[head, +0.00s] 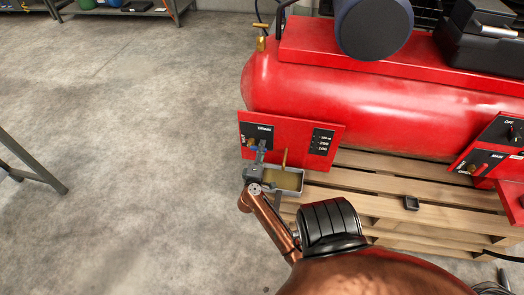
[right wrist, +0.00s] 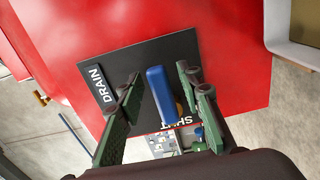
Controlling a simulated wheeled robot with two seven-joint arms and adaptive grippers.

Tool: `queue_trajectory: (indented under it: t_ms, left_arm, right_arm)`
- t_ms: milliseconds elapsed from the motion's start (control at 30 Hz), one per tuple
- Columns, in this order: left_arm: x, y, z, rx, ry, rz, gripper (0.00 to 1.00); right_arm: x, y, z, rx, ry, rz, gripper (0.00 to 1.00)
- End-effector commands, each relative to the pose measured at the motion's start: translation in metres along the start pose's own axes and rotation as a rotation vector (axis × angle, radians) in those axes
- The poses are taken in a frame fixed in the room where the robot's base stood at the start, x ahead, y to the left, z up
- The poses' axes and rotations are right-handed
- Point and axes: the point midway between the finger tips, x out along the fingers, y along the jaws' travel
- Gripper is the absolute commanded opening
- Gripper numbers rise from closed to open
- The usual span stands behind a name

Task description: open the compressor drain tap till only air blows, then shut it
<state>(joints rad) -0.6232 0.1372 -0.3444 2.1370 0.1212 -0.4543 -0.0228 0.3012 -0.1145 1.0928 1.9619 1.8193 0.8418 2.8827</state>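The red compressor (head: 350,100) lies on a wooden pallet. Its black DRAIN plate (head: 264,130) is on the red panel at the left end. My right gripper (head: 260,152) is at this plate and covers part of it. In the right wrist view, the blue tap lever (right wrist: 162,95) stands between the two fingers of the right gripper (right wrist: 160,85), with gaps on both sides; the gripper is open. The word SHUT is partly hidden below the lever. A tan vertical streak (head: 284,158) meets a tray (head: 300,182); I cannot tell whether it is pipe or liquid. My left gripper is out of view.
A level-marked plate (head: 322,141) is right of the drain plate. A MAIN switch panel (head: 486,160) is at the far right. The pallet (head: 370,190) has a small black block (head: 411,203) on it. The concrete floor (head: 130,150) at left is clear, apart from a metal leg at the edge.

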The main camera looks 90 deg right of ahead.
Motion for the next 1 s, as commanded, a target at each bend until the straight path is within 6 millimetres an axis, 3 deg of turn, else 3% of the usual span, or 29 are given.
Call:
queue_trajectory:
  t_ms: [500, 700, 1000]
  left_arm:
    - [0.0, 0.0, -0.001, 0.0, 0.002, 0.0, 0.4]
    - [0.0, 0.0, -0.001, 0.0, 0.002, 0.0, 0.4]
    - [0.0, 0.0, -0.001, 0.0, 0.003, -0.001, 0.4]
  right_arm:
    - [0.0, 0.084, -0.002, 0.004, 0.0, 0.003, 0.33]
    - [0.0, 0.097, -0.001, 0.002, -0.001, 0.0, 0.33]
    - [0.0, 0.098, -0.001, -0.002, 0.0, 0.0, 0.3]
